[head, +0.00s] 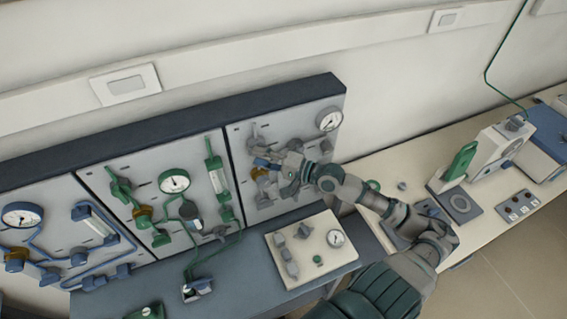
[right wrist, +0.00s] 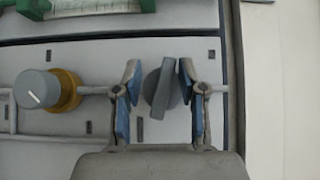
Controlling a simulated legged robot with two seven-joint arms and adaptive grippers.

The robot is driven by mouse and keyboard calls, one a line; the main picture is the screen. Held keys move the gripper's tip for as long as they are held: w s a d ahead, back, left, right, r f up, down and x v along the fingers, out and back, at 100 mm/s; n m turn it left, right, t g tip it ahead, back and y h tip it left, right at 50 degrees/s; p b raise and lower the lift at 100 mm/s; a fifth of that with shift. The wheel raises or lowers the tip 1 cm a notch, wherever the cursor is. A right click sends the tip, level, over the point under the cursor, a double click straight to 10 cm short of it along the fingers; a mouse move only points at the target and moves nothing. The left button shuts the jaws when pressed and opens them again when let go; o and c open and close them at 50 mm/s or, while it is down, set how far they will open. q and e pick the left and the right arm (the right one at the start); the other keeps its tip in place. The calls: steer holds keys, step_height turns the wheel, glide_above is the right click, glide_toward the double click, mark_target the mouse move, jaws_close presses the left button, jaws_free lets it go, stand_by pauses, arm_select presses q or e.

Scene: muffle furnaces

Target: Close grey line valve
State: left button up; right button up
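The grey line panel (head: 265,207) is the rightmost of the upright wall panels in the head view. My right gripper (head: 275,166) is in front of it and hides part of its fittings. In the right wrist view, the grey valve handle (right wrist: 165,86) is a flat bar on a round knob, slightly tilted from vertical. My right gripper (right wrist: 160,100) is open, with one blue-padded finger on each side of the handle. A gap shows on the left; the right finger is very close to the handle, and contact cannot be told. My left gripper is not in view.
A grey knob with a brass collar (right wrist: 62,90) sits left of the valve. Green (head: 160,195) and blue (head: 60,240) line panels stand further left. A pale box with a gauge (head: 312,250) lies on the bench below. A bench with equipment (head: 470,185) is at right.

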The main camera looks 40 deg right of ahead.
steer(key=v, duration=0.9)
steer(key=shift+f, duration=0.1)
